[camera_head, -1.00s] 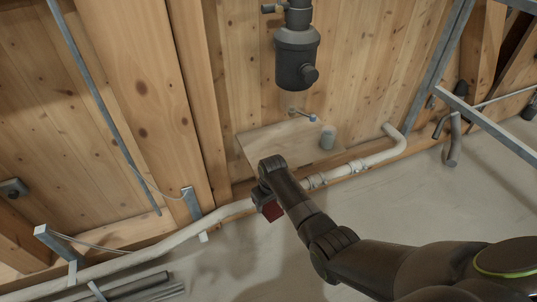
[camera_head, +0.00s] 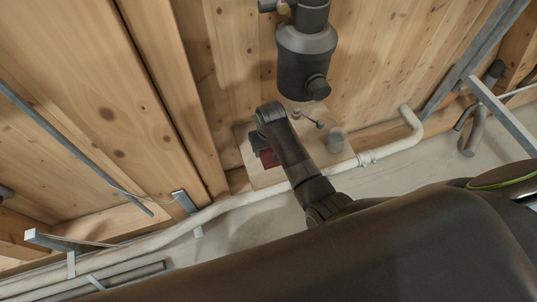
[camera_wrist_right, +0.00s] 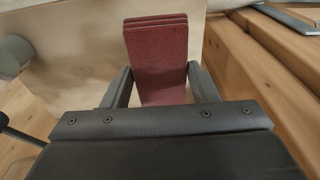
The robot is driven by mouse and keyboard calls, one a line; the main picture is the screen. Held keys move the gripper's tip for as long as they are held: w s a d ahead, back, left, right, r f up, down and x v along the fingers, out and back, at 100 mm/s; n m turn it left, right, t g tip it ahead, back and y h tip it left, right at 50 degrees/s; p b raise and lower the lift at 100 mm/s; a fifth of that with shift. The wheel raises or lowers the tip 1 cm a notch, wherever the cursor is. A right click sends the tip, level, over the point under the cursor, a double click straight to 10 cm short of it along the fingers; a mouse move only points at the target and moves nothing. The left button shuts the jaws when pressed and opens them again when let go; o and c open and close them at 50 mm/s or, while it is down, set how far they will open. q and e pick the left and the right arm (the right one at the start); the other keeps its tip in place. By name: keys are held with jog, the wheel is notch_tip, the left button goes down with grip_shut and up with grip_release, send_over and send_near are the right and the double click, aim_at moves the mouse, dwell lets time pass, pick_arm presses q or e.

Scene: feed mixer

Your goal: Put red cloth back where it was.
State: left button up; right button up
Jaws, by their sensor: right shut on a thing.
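The red cloth (camera_head: 268,158) is a folded, layered dark-red piece. My right gripper (camera_head: 262,147) is shut on it and holds it over the left part of a pale wooden shelf (camera_head: 320,154) on the wall. In the right wrist view the cloth (camera_wrist_right: 158,62) stands out between the two fingers of the gripper (camera_wrist_right: 162,84), with the pale shelf surface (camera_wrist_right: 75,55) behind it. Whether the cloth touches the shelf cannot be told. My left gripper is not in view.
A dark grey cylindrical unit (camera_head: 306,60) hangs above the shelf. A white pipe (camera_head: 390,150) runs along the wall below. The shelf's middle looks partly clear.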

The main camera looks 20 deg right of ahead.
aim_at(268, 157)
notch_tip(268, 157, down, 5)
jog(key=shift+s+r+b, duration=0.1)
jog(key=shift+b, duration=0.55)
notch_tip(268, 157, down, 4)
jog(key=shift+r+b, duration=0.1)
jog(key=shift+b, duration=0.55)
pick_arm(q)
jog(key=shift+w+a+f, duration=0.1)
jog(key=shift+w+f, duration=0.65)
pick_arm(e)
jog(key=shift+f, duration=0.3)
jog(key=o, duration=0.9)
jog(key=shift+o, duration=0.2)
jog(key=shift+r, duration=0.1)
